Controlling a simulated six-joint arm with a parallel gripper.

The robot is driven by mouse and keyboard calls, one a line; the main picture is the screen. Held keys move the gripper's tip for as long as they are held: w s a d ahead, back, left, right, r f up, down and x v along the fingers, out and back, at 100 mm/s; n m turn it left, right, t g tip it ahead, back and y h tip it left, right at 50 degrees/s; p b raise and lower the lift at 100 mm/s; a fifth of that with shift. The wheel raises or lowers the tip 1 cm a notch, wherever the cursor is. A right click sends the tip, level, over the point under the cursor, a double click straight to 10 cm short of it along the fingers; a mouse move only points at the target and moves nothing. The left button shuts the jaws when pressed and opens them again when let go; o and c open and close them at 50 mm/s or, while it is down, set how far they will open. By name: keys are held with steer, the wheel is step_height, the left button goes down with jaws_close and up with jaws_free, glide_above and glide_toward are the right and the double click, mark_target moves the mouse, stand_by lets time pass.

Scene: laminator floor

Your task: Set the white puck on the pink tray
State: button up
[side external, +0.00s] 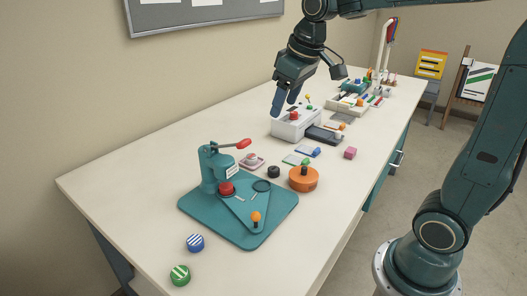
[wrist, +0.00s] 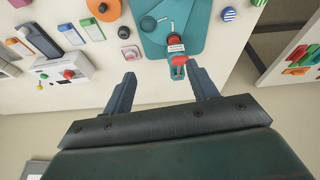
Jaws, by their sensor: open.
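A small pink tray (side external: 245,166) lies on the table just behind the teal press base; it also shows in the wrist view (wrist: 124,55). A pale round piece with a reddish middle (side external: 252,157) appears to sit on it, also seen in the wrist view (wrist: 131,52). It may be the white puck, but it is too small to be sure. No other plain white puck is clear. My gripper (side external: 285,103) is open and empty, well above the table; in the wrist view its fingers (wrist: 161,76) are spread, with the tray beyond the left fingertip.
The teal press (side external: 214,170) with a red-tipped lever stands nearby. Striped blue (side external: 195,243) and green (side external: 180,275) pucks lie in front. The table's left side is clear.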

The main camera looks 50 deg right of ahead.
steer(key=s+a+f+t, duration=0.1)
steer(key=s+a, duration=0.1)
steer(key=s, duration=0.7)
steer(key=s+a+f+m, duration=0.1)
steer(key=s+a+f, duration=0.1)
steer(key=s, duration=0.6)
steer(key=shift+s+a+f+t, duration=0.3)
steer(key=shift+s+t, duration=0.05)
steer(key=shift+t, duration=0.05)
